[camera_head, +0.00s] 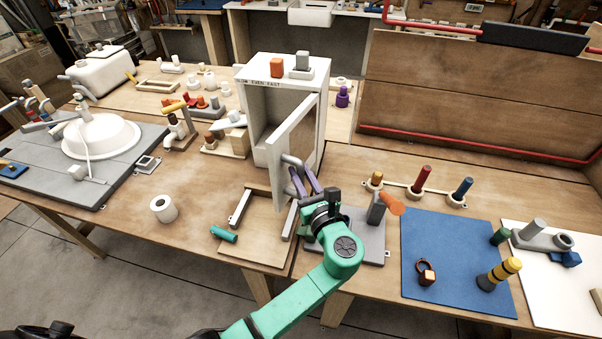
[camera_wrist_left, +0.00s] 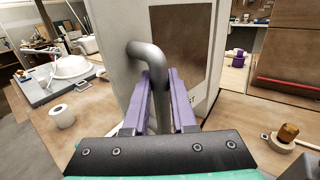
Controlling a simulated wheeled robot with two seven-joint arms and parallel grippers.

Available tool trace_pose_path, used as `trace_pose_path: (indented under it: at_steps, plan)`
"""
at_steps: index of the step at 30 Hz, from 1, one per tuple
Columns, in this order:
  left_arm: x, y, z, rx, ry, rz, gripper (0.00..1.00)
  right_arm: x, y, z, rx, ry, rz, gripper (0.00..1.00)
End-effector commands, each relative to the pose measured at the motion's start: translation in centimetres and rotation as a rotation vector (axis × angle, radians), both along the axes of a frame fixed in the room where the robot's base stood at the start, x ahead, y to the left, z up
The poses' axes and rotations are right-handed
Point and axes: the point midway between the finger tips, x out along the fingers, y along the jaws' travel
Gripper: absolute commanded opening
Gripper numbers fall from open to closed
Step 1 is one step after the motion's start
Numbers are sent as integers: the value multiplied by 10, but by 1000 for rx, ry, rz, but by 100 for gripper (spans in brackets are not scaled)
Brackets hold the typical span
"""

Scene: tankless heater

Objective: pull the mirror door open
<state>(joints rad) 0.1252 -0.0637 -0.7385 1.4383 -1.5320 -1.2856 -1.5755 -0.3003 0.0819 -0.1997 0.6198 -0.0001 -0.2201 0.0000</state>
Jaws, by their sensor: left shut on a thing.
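The white cabinet (camera_head: 255,100) stands on the wooden table in the head view. Its mirror door (camera_head: 292,138) is part way open, swung out toward me, and the cabinet's inside shows to its left. The door carries a grey bent-bar handle (camera_head: 290,160), which also shows in the left wrist view (camera_wrist_left: 147,50). The brownish mirror panel (camera_wrist_left: 178,45) is on the door's face. My left gripper (camera_head: 304,186) has its purple fingers on either side of the handle bar and is shut on it. My right gripper is not in view.
An orange block (camera_head: 277,67) and a grey piece stand on the cabinet's top. A wooden tray (camera_head: 254,244) and a white roll (camera_head: 163,208) lie in front and to the left. A blue mat (camera_head: 445,255) with several parts lies to the right.

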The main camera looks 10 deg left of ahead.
Motion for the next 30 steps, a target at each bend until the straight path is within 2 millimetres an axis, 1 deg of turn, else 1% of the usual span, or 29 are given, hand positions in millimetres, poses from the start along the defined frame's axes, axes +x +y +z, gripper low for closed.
trace_pose_path:
  at_steps: [5,6,7,8,17,20,23,30]
  plan:
    - [1,-1,2,-1,-5,-3,0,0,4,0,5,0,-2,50]
    - [1,-1,2,-1,-5,-3,40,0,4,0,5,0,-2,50]
    - [1,-1,2,-1,-5,-3,51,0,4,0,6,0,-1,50]
    - [1,0,2,-2,-5,-2,55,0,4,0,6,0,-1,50]
    - [-1,-1,1,-1,-2,-1,55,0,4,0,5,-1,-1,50]
    - [-8,-6,2,-1,0,-1,55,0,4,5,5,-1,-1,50]
    - [-26,-17,4,-2,2,-3,55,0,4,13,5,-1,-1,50]
    - [-88,-55,3,-3,3,-3,55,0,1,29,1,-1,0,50]
